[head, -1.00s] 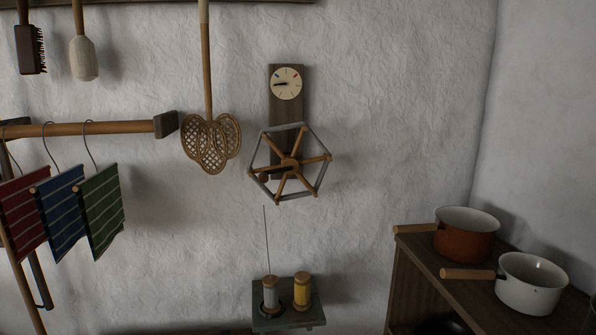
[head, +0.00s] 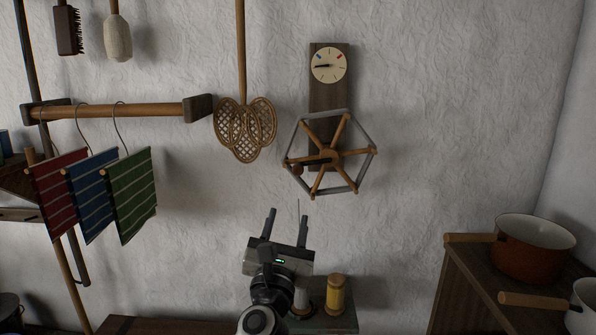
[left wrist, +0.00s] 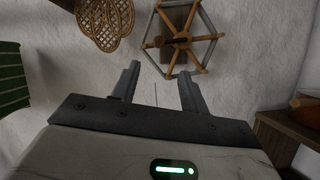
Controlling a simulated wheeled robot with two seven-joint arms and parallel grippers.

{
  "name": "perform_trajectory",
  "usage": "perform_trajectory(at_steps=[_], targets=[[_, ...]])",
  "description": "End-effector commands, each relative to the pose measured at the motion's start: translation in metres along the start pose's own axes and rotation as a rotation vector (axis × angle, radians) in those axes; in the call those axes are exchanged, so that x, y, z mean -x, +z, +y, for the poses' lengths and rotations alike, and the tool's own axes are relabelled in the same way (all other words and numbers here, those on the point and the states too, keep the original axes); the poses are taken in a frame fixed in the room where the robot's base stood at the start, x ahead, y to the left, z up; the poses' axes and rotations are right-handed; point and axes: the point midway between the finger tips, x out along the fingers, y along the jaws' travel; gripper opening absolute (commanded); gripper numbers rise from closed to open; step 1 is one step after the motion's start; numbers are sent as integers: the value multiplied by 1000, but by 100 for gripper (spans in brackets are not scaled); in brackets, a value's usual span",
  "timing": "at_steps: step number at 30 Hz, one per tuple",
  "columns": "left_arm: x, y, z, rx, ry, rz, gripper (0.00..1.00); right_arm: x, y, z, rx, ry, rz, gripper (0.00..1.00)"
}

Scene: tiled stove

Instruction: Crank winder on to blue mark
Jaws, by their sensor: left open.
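The winder (head: 341,153) is a six-sided wheel with wooden spokes and grey thread around its rim, mounted on a wooden wall board. Its crank has a dark arm and a brown knob (head: 298,169) at the lower left of the hub. The dial (head: 329,65) above is pale, with a black hand pointing left. A blue mark (head: 318,58) lies above the hand, at the upper left. My left gripper (head: 287,215) is open and empty, pointing up, below and left of the knob. In the left wrist view the winder (left wrist: 183,42) is beyond the fingers. My right gripper is not in view.
A green shelf (head: 345,322) below holds a yellow spool (head: 335,293) and a grey spool (head: 301,300), partly hidden by my arm. A wicker beater (head: 245,130) hangs left of the winder. Pots stand on a cabinet at right. The wall right of the winder is clear.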

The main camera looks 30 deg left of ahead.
Motion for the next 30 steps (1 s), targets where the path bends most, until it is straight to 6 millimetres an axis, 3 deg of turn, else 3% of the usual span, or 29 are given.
perform_trajectory(at_steps=[5,21,30], targets=[[-20,2,3,31,10,7,44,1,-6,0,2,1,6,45],[-131,0,3,26,8,6,44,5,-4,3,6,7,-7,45],[-159,-2,3,27,7,8,44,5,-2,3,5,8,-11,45]])
